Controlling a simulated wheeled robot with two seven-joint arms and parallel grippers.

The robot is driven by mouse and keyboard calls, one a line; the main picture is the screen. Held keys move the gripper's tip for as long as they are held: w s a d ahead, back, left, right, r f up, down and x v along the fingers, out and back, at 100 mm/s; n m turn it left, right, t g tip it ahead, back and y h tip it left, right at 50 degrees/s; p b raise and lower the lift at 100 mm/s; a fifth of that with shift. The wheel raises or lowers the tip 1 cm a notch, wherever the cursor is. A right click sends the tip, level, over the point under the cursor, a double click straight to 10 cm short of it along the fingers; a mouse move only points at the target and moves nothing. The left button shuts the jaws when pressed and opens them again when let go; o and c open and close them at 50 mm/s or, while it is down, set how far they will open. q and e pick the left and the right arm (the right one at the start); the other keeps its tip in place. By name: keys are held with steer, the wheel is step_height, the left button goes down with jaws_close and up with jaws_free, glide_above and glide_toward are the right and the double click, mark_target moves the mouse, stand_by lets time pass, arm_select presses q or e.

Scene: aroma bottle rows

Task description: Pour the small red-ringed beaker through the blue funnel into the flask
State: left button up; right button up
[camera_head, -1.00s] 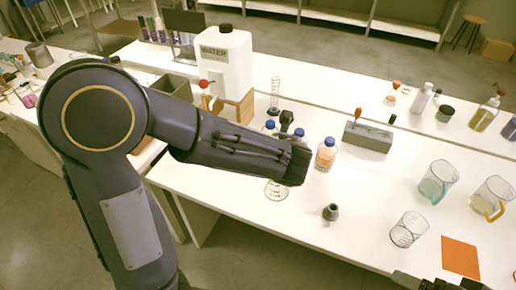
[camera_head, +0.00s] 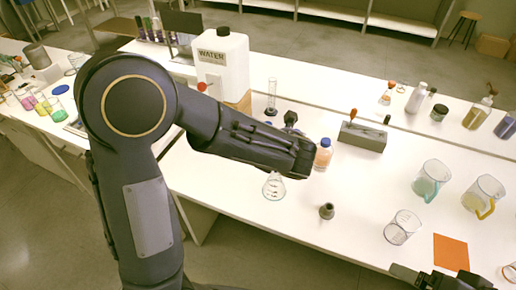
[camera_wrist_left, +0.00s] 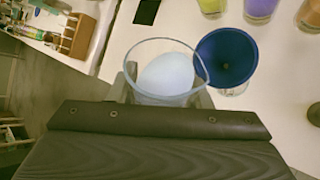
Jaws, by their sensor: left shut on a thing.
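My left gripper (camera_wrist_left: 168,98) is shut on a clear glass beaker (camera_wrist_left: 165,46) holding pale bluish liquid, in the left wrist view. I cannot make out a red ring on it. The blue funnel (camera_wrist_left: 227,57) is just right of the beaker, its wide mouth facing the camera. Part of the clear flask (camera_wrist_left: 236,90) shows below the funnel; the flask's lower part also shows on the table in the head view (camera_head: 274,187). My left arm hides the funnel, the beaker and the gripper's fingers there. My right gripper (camera_head: 432,279) is partly seen at the bottom edge; its jaws are unclear.
An orange-filled bottle (camera_head: 323,155) stands beside my left forearm. A grey stopper-like piece (camera_head: 327,211), an empty glass beaker (camera_head: 402,228), an orange mat (camera_head: 451,252) and two handled jugs stand to the right. The white water container (camera_head: 222,65) is behind my arm.

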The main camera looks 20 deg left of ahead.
arm_select(q)
steer(key=shift+w+r+g+p, duration=0.1)
steer(key=shift+r+g+p, duration=0.15)
steer(key=shift+p, duration=0.5)
steer(key=shift+f+g+y, duration=0.15)
steer(key=shift+g+y, duration=0.1)
steer(key=shift+y, duration=0.05)
steer(key=shift+f+m+g+y+p, duration=0.4)
steer(key=shift+f+m+g+p, duration=0.3)
steer(key=shift+p, duration=2.2)
stand_by(4.0)
